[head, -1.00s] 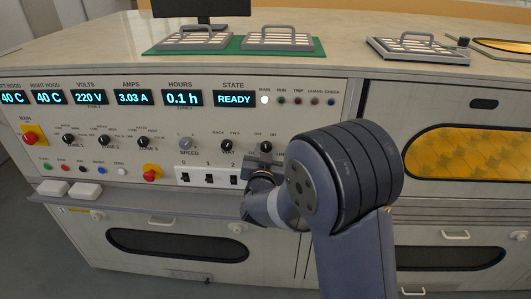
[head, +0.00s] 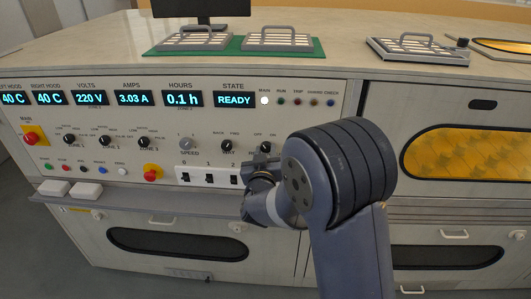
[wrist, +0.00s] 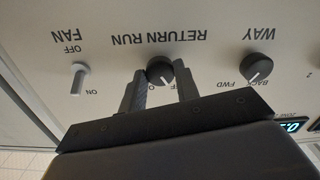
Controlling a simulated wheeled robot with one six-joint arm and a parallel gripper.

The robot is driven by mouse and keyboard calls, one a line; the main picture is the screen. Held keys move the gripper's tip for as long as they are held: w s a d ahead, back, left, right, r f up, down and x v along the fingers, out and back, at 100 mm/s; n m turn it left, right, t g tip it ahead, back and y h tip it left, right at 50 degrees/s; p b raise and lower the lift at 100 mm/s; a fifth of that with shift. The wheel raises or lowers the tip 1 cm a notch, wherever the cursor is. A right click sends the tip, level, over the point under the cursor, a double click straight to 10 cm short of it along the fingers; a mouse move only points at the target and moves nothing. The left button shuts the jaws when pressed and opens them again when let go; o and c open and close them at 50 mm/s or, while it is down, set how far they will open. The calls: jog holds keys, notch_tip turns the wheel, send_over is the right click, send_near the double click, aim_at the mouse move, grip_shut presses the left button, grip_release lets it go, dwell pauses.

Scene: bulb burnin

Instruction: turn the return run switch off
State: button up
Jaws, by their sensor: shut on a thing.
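The return run switch (wrist: 160,70) is a round black knob on the panel, seen upside down in the wrist view between the WAY and FAN controls. My gripper (wrist: 159,82) has one dark finger on each side of the knob and is shut on it. The knob's white mark slants down-left in that view, to the left of the OFF label, which is partly covered. In the head view the knob (head: 265,147) shows just above my gripper (head: 262,164), whose fingers are hard to make out there.
The WAY knob (wrist: 258,68) and the FAN toggle (wrist: 78,79) sit on either side, clear of the fingers. Black rocker switches (head: 209,178) are left of my gripper in the head view. A narrow shelf (head: 150,203) juts out below the panel.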

jog(key=o, duration=1)
jog(key=s, duration=1)
jog(key=shift+s+a+b, duration=0.2)
jog(key=shift+s+b, duration=0.1)
jog(key=shift+s, duration=0.1)
jog(key=w, duration=1)
jog(key=shift+w+d+p, duration=0.25)
jog(key=shift+w+p, duration=0.1)
jog(key=shift+m, duration=0.3)
